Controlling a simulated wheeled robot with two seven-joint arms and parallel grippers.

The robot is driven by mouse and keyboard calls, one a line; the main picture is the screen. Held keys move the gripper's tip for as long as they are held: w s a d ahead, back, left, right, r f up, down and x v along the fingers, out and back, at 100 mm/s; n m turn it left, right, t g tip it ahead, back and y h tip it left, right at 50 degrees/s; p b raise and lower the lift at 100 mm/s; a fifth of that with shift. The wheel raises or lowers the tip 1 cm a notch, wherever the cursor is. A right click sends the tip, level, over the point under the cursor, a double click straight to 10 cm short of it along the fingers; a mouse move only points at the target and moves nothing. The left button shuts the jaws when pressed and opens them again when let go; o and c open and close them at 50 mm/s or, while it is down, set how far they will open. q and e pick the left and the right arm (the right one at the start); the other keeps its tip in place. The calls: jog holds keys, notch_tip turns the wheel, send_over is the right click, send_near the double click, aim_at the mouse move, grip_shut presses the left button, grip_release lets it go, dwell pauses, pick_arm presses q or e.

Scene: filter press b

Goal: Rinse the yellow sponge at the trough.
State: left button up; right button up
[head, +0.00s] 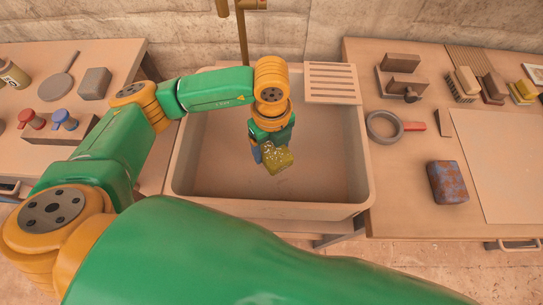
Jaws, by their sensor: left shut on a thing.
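The yellow sponge (278,160) is in my left gripper (266,153), with pale specks or suds on its top. The gripper is shut on it, and the sponge hangs tilted over the inside of the trough. The trough (195,192) is a wide beige basin between two tables. A brass-coloured tap (243,8) comes down at its back edge, behind my left wrist. I see no clear water stream. My left arm covers part of the trough's left and back rim. My right gripper is not in view.
A slatted board (332,83) lies across the trough's back right corner. The right table holds a ring-shaped tool with a red handle (385,128), a mottled red-blue block (447,182), and several brushes (462,84). The left table holds red (32,118) and blue stamps (64,119).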

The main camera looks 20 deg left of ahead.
aim_at(272, 147)
pick_arm(q)
jog(key=shift+r+p, duration=2.8)
jog(key=shift+r, duration=1.35)
notch_tip(272, 147, up, 4)
jog(key=p, duration=0.2)
jog(key=shift+p, duration=0.4)
